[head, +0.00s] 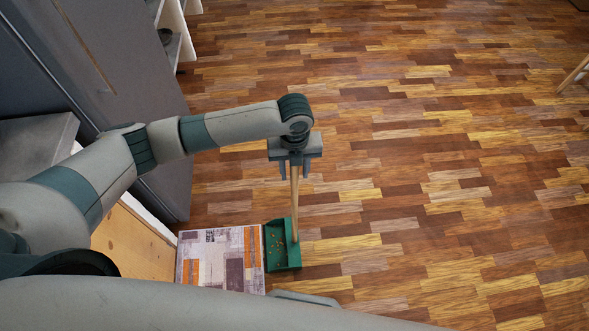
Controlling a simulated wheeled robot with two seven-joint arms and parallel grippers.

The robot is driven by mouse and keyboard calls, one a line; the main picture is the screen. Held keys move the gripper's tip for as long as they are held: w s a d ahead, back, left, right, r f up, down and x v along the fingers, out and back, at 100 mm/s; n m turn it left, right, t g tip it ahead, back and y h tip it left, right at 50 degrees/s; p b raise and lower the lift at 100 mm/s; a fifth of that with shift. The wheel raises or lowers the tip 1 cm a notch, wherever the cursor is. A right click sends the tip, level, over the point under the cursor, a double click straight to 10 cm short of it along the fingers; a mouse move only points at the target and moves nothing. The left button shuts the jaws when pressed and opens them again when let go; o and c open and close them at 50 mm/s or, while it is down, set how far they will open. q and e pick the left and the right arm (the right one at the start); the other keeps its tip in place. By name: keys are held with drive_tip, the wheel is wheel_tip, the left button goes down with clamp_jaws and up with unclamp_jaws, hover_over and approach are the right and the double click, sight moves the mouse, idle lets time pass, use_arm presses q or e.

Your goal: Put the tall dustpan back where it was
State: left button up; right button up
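The tall dustpan has a green pan (281,256) and a long wooden handle (296,205). The pan is at the floor beside the right edge of a patterned mat, with small orange-brown bits in it; I cannot tell whether it touches the floor. The handle stands nearly upright. My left gripper (294,172) is over the top of the handle, pointing down, and the handle runs up between its fingers. The fingers look close around the handle, but whether they press on it is hard to see. My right gripper is not in view.
The patterned mat (221,257) lies left of the pan, next to a wooden-faced unit (128,243). A grey cabinet (130,75) and white shelves (172,30) stand at the left. A wooden leg (573,74) shows at the right edge. The wood floor (440,190) to the right is clear.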

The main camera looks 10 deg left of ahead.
use_arm(q)
drive_tip(key=shift+r, duration=0.2)
